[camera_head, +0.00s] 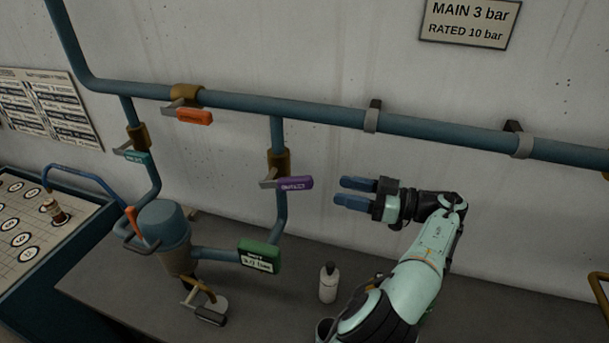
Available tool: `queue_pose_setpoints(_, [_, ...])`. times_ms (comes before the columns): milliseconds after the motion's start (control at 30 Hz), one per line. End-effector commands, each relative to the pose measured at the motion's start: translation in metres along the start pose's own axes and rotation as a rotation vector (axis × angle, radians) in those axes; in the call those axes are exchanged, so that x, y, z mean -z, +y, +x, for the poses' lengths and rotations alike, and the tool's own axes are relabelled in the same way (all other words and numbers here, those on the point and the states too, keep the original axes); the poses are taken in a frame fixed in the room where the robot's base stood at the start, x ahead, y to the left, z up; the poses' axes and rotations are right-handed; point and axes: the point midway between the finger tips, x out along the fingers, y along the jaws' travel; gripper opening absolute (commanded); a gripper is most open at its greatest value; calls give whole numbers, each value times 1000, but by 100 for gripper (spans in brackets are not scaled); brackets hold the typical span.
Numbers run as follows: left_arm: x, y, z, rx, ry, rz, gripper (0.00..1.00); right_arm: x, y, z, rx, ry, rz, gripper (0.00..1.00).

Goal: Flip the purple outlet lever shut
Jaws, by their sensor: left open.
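The purple outlet lever (295,183) sticks out to the right from a brass valve (279,162) on a vertical blue pipe. Its handle lies about crosswise to that pipe. My left gripper (346,192) is to the right of the lever, its two blue fingers pointing left toward the handle's free end. The fingers are open with a gap between them, and nothing is in them. In the picture there is a clear gap between fingertips and lever; the depth between them is hard to tell. My right gripper is not in view.
An orange lever (194,116) and a teal lever (138,156) are on neighbouring pipes. A green tagged block (260,256) and a blue-capped vessel (165,225) stand below left. A small bottle (328,283) stands on the bench.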

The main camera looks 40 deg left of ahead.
Motion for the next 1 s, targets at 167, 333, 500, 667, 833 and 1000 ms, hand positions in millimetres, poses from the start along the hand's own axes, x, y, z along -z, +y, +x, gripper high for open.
queue_pose_setpoints(167, [-4,-2,36,4,-1,5,51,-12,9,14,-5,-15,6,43])
queue_pose_setpoints(333, [-3,-2,72,3,-3,4,51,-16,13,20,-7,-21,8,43])
queue_pose_setpoints(500, [-2,-1,101,1,-2,2,51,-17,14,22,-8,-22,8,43])
queue_pose_setpoints(667, [-1,0,117,0,0,1,51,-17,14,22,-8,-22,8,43])
queue_pose_setpoints(833, [-1,0,122,-1,0,1,51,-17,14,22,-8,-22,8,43])
queue_pose_setpoints(1000, [-1,0,122,-1,0,0,51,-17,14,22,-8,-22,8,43])
